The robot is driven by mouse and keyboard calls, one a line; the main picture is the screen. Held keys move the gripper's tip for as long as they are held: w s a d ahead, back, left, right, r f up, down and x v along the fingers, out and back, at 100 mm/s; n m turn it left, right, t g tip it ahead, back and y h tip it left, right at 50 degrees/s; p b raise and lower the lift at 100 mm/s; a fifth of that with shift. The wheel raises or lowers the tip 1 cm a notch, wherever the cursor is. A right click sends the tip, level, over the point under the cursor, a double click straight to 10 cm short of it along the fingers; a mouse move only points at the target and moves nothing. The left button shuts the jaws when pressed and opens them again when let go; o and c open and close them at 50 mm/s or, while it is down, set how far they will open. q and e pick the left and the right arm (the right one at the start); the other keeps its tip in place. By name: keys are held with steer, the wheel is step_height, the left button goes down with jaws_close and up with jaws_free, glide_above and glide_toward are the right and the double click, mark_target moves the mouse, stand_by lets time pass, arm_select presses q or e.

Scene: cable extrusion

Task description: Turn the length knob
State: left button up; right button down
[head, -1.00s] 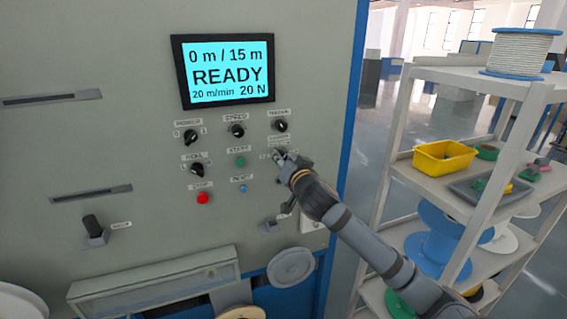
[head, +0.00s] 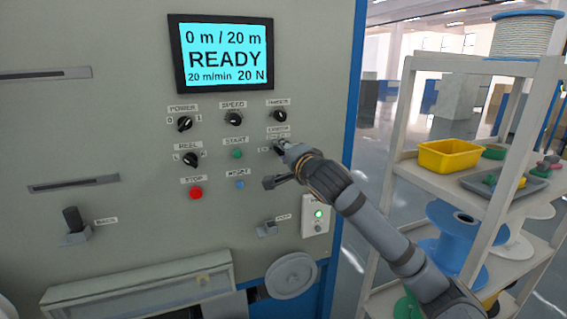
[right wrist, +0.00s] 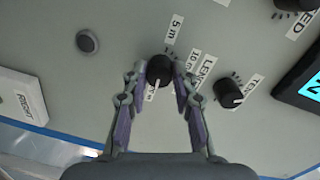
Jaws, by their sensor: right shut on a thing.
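The length knob (right wrist: 159,69) is black with a white pointer line, beside printed labels such as "5 m" and "LENGTH" in the right wrist view. My right gripper (right wrist: 161,76) is shut on it, one finger on each side. In the head view my right gripper (head: 281,146) is at the panel below the tension knob (head: 280,115) and largely hides the length knob. The display (head: 225,54) reads "0 m / 20 m", "READY", "20 m/min" and "20 N". My left gripper is not in view.
Nearby are the speed knob (head: 233,119), power knob (head: 184,123), reel knob (head: 190,160), green start button (head: 237,154), red stop button (head: 195,193) and blue reset button (head: 240,184). A shelf with a yellow bin (head: 460,158) and spools stands at the right.

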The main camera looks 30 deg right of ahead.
steer(key=shift+f+m+b, duration=0.1)
steer(key=shift+m+b, duration=0.4)
steer(key=shift+b, duration=0.1)
steer(key=c, duration=1.1)
jaws_free()
